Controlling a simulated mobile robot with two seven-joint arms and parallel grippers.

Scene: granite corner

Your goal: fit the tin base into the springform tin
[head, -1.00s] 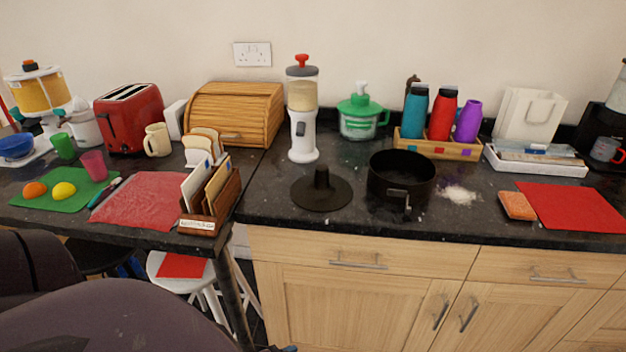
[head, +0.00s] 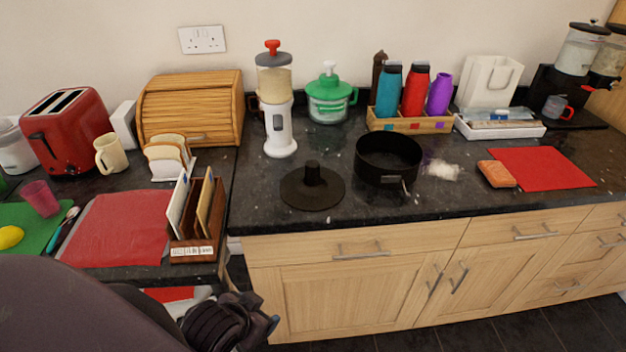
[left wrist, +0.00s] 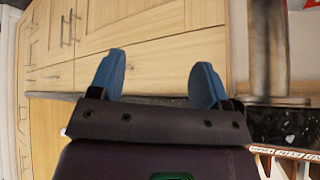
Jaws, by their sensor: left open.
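The tin base (head: 313,190) is a dark round disc with an upright central stub. It lies flat on the dark granite counter, apart from the tin. The springform tin (head: 388,160) is a black open ring with a clasp on its front side, standing just right of the base. My left gripper (head: 262,325) is low at the bottom of the head view, below the counter edge and in front of the cupboards. In the left wrist view its two blue fingers (left wrist: 160,80) are spread with nothing between them. My right gripper is not in view.
A white dispenser (head: 279,110) stands behind the base. White powder (head: 441,170), a sponge (head: 497,174) and a red mat (head: 541,168) lie right of the tin. A letter rack (head: 196,225) stands left, near the counter edge. The counter front before the base is clear.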

